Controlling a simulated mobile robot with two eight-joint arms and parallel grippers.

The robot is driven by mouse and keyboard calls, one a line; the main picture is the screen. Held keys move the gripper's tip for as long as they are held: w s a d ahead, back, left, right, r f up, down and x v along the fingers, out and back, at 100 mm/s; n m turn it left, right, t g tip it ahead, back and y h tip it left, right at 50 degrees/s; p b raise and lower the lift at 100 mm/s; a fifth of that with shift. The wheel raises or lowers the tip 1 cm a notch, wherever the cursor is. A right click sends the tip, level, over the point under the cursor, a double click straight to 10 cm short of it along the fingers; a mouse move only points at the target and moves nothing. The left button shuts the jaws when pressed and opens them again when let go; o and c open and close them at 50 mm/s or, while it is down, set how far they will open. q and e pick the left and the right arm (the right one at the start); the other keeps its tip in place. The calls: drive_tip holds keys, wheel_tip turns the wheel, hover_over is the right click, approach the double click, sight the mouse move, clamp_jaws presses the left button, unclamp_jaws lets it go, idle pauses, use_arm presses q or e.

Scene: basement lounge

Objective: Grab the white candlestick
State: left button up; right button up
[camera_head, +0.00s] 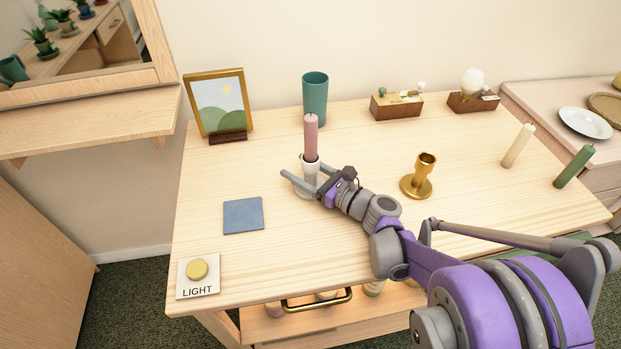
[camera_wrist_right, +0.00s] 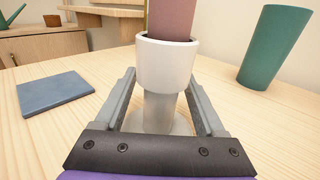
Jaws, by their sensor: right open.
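The white candlestick (camera_head: 309,165) stands upright on the light wooden table (camera_head: 290,250), with a pink candle (camera_head: 311,138) in its cup. My right gripper (camera_head: 302,180) reaches it from the right in the head view. It is open, with one finger on each side of the stem. In the right wrist view the candlestick (camera_wrist_right: 165,65) stands between the two fingers (camera_wrist_right: 158,105), with small gaps visible beside the stem. The gripper hides part of the stem and base in the head view. My left gripper is not in view.
A teal cup (camera_head: 315,100) and a picture frame (camera_head: 219,103) stand behind. A brass candlestick (camera_head: 420,178) stands to the right, with a cream candle (camera_head: 518,146) and a green candle (camera_head: 574,167) farther right. A blue coaster (camera_head: 243,215) and light button (camera_head: 197,270) lie front left.

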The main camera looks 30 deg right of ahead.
clamp_jaws()
idle(0.4)
